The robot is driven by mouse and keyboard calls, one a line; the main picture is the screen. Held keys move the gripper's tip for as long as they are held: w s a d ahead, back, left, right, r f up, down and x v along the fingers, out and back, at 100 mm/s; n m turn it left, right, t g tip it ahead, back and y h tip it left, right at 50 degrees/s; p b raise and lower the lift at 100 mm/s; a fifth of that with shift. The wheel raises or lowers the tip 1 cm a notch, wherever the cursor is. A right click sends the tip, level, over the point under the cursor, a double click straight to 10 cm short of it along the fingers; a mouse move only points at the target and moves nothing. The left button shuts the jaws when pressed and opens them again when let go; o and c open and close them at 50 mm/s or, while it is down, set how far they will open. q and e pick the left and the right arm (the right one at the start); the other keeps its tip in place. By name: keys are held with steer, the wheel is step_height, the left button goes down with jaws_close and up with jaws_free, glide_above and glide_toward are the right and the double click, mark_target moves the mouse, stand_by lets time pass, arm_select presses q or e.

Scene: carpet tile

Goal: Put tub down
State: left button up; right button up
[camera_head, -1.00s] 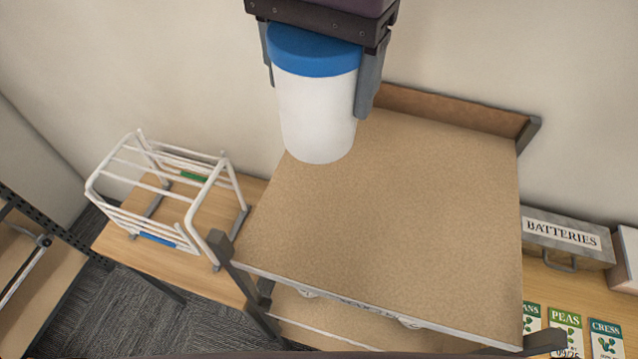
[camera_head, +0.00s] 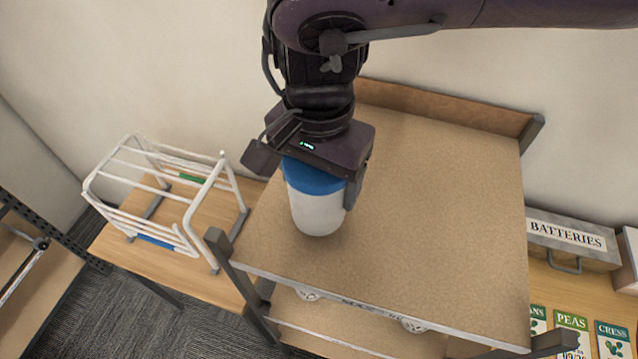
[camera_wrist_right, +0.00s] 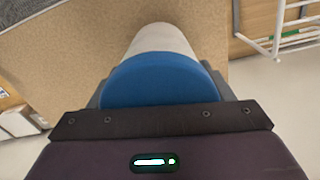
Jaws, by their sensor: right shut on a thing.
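A white tub (camera_head: 318,214) with a blue lid is upright at the left part of the top shelf (camera_head: 430,200) of a cart in the head view. My right gripper (camera_head: 322,190) is shut on the tub near its lid, with one finger showing on its right side. The tub's base looks at or just above the shelf; I cannot tell whether it touches. The right wrist view shows the blue lid (camera_wrist_right: 155,80) and white body (camera_wrist_right: 160,38) between the fingers. My left gripper is not in view.
A white wire rack (camera_head: 165,200) stands on a wooden table left of the cart. A batteries box (camera_head: 568,240) and seed packets (camera_head: 572,330) lie at the right. The shelf has a raised back board (camera_head: 440,110); its middle and right are clear.

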steer(key=shift+w+f, duration=0.1)
steer(key=shift+f, duration=1)
steer(key=shift+f, duration=0.15)
steer(key=o, duration=1.8)
steer(key=shift+c, duration=0.2)
step_height(320, 180, up, 12)
steer(key=shift+r, duration=0.15)
